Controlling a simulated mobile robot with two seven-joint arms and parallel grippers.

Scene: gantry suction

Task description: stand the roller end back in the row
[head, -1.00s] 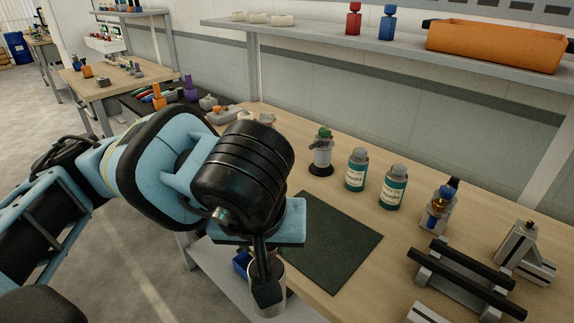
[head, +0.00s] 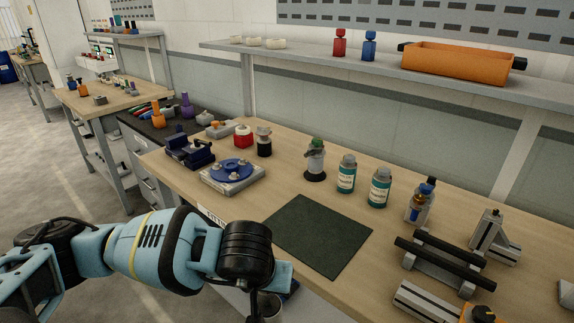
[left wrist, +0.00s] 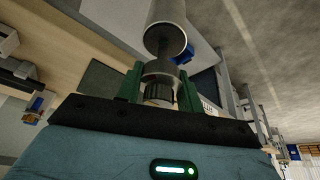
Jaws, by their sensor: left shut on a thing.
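My left gripper (left wrist: 158,88) is shut on the narrow neck of a grey metal cylinder (left wrist: 165,22), which I take to be the roller end. A dark ribbed knob (left wrist: 159,92) sits at the near end of that neck, between the green fingers. In the head view my left arm comes in low, in front of the bench edge. The cylinder (head: 271,310) shows there only in part at the bottom, below the bench top; the fingertips are mostly hidden. I cannot tell which group of parts is the row. My right gripper is not in view.
A dark mat (head: 320,234) lies bare on the bench. Behind it stand a green-topped piece (head: 315,160) and two teal bottles (head: 346,177) (head: 380,188). A black-barred stand (head: 440,262) is at right, a blue disc on a plate (head: 233,171) at left. A shelf (head: 330,56) overhangs the back.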

